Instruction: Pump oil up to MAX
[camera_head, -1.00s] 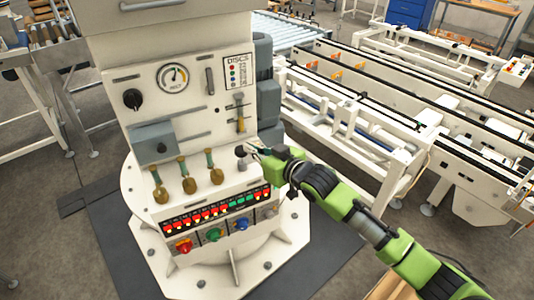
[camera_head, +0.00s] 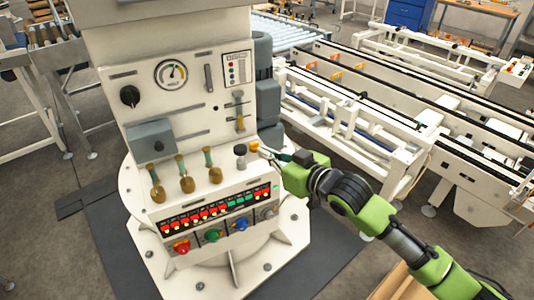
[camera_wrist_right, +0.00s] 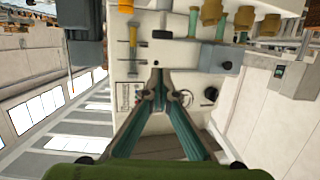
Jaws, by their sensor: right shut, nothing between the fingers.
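The white machine panel carries a dark round knob on a grey stem (camera_head: 240,150), which looks like the pump plunger. Above it is a narrow upright sight tube (camera_head: 239,112) with a yellowish part low in it; its MAX mark is too small to read. My left gripper is not in view.
Several brass-bulbed levers (camera_head: 187,184) stand left of the knob. Below are red and green lit buttons (camera_head: 205,212) and coloured rotary knobs (camera_head: 212,235). A round dial gauge (camera_head: 171,74) is higher up. White conveyor frames (camera_head: 350,125) stand to the right.

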